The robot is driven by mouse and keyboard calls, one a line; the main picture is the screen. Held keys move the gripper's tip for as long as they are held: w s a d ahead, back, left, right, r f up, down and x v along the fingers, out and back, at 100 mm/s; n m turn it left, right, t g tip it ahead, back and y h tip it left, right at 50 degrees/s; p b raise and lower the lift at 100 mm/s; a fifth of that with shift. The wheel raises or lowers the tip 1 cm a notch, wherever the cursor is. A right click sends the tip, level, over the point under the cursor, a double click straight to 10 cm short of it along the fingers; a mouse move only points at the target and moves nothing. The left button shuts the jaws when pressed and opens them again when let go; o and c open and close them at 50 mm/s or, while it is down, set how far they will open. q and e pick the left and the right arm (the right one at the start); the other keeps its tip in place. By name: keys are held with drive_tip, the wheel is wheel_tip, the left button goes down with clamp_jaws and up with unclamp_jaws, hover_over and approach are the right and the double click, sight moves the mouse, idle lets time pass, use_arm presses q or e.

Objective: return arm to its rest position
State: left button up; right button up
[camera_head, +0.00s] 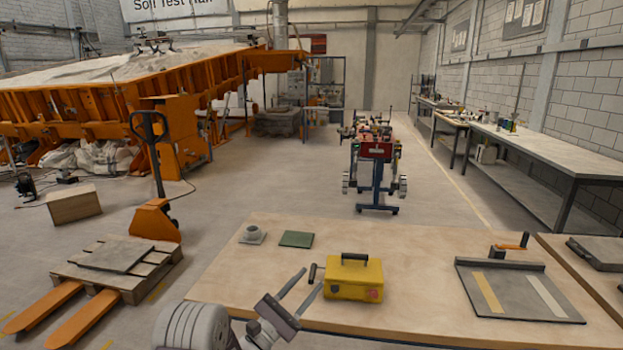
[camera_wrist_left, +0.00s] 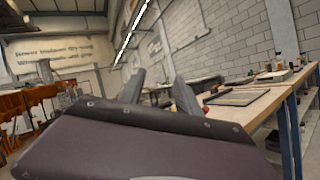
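My left arm comes in at the bottom of the head view, with its light grey rounded link at the lower edge. My left gripper (camera_head: 311,278) is by the table's front edge, just left of a yellow box. Its two grey fingers stand apart with nothing between them. The left wrist view also shows the two fingers of this gripper (camera_wrist_left: 161,92) apart and empty, with the wall and a bench behind them. My right arm and gripper are not in view.
The yellow box (camera_head: 354,278) with a black handle stands on the wooden table (camera_head: 420,250), close to the left fingers. An orange pallet truck (camera_head: 155,220) stands left.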

use_arm(q)
drive_tip(key=s+d+f+m+g, duration=0.4)
drive_tip(key=s+d+m+g, duration=0.35)
drive_tip(key=s+g, duration=0.45)
drive_tip(key=s+a+f+m+g+y, duration=0.25)
drive_tip(key=s+f+m+g, duration=0.2)
drive_tip(key=s, duration=0.65)
drive_tip(key=s+a+f+m+g+y, duration=0.2)
drive_tip(key=s+a+f+m+y, duration=0.2)
drive_tip(key=s+a+f+y, duration=0.35)
drive_tip(key=w+a+m+t+y, duration=0.2)
drive_tip(key=a+m+t+y, duration=0.3)
drive_tip(key=a, duration=0.8)
wheel_tip(320, 180, up, 8)
drive_tip(key=a+g+y+p, duration=0.1)
drive_tip(key=p, duration=0.6)
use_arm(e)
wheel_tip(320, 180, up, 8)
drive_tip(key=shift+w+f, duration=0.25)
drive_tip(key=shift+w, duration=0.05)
